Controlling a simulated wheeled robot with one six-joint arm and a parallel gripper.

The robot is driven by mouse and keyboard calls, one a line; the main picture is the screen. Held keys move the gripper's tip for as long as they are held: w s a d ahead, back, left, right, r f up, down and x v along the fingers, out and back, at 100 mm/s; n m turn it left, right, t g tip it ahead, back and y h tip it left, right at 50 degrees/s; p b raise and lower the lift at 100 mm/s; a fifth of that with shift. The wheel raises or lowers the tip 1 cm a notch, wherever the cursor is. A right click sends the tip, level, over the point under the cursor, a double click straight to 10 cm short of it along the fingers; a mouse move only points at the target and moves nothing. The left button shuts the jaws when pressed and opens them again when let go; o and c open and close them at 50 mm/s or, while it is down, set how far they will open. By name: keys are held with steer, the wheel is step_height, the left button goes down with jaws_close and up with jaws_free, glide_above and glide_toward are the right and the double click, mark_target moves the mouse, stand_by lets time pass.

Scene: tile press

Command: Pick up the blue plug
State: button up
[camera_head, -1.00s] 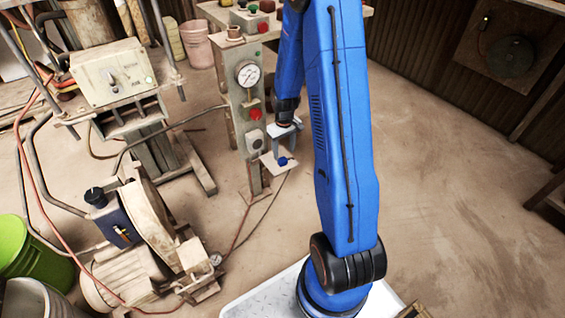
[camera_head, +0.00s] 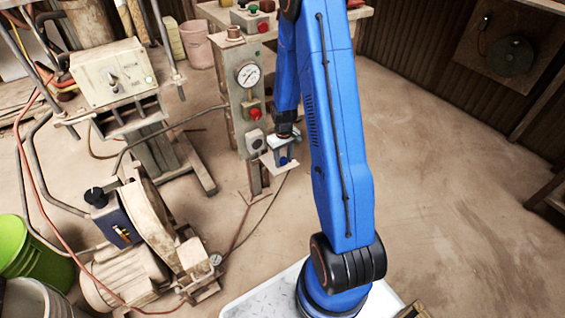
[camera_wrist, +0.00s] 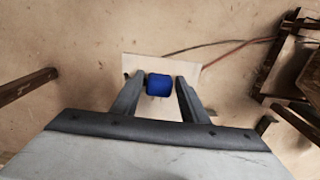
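The blue plug (camera_wrist: 159,85) sits on a small pale shelf (camera_wrist: 190,68) in the wrist view. My gripper (camera_wrist: 160,83) is open, with one finger on each side of the plug. A narrow gap shows on the right, and the left finger is very close to the plug; I cannot tell if it touches.
A grey post (camera_head: 246,110) with a gauge and a red button stands just left of my gripper. A motor unit (camera_head: 140,250) and a green bucket (camera_head: 30,245) are at lower left. Cables run across the floor. Open floor lies at right.

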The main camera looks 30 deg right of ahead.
steer(key=c, duration=0.7)
